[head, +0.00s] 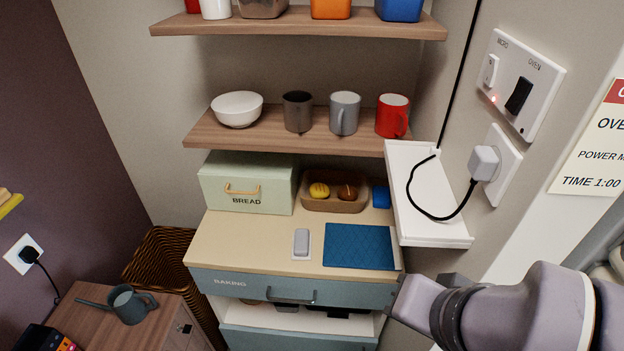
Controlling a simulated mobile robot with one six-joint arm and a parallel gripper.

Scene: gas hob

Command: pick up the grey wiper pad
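The grey wiper pad (301,240) is a small rounded grey block. It lies on a thin white base on the beige counter top, left of a blue mat (358,246). My gripper (404,300) comes in from the lower right, at the front right corner of the blue-grey drawer unit. It appears to the right of the pad and lower in the picture, apart from it. Its fingers cannot be made out, so I cannot see whether it is open or shut.
A green bread box (245,200) and a brown basket with buns (334,204) stand behind the pad. A white ledge (428,200) with a black cable is at the right. A shelf (290,143) with mugs and a bowl hangs above. The counter left of the pad is clear.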

